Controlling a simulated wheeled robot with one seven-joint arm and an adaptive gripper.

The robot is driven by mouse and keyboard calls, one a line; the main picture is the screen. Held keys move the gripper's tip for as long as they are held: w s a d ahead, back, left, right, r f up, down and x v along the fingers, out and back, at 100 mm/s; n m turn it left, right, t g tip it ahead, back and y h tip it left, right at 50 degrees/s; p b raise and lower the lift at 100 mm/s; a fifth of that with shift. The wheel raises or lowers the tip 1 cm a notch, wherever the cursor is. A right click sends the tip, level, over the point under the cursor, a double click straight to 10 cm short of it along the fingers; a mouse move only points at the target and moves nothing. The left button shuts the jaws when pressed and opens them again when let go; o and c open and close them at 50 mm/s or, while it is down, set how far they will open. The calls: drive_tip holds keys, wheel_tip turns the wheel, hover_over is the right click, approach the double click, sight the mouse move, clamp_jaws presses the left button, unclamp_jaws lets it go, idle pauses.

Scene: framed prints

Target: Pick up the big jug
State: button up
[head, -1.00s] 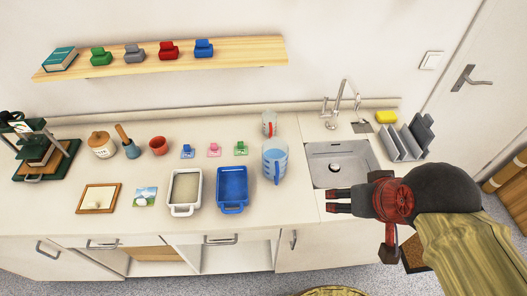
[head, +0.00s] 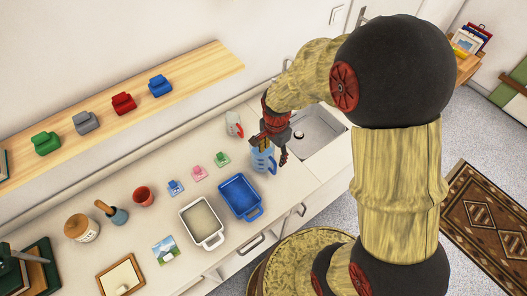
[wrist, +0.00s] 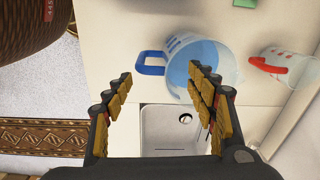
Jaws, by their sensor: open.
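The big jug (head: 263,162) is clear with blue liquid and a blue handle. It stands upright on the counter left of the sink, partly hidden by my gripper (head: 270,150) in the head view. In the wrist view the jug (wrist: 200,60) lies ahead of my open gripper (wrist: 160,86). Its blue handle (wrist: 150,63) shows in line with the gap between the fingers, and the right finger overlaps the jug's body. Nothing is held. I cannot tell whether a finger touches the jug.
A smaller jug with a red handle (head: 234,124) stands behind the big jug. A blue tray (head: 252,213) and a white tray (head: 208,243) are to the left. The sink (head: 316,130) is to the right.

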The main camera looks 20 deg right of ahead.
sight(272, 171)
drive_tip(key=shift+m, duration=0.6)
drive_tip(key=f, duration=0.5)
drive_tip(key=shift+s+f, duration=0.2)
drive_tip(key=shift+f, duration=0.05)
drive_tip(key=f, duration=0.2)
drive_tip(key=s+f, duration=0.1)
drive_tip(key=f, duration=0.1)
drive_tip(key=shift+a+b, duration=0.3)
drive_tip(key=shift+b, duration=0.1)
drive_tip(key=shift+f, duration=0.45)
drive_tip(key=c, duration=0.3)
drive_tip(key=c, duration=1.2)
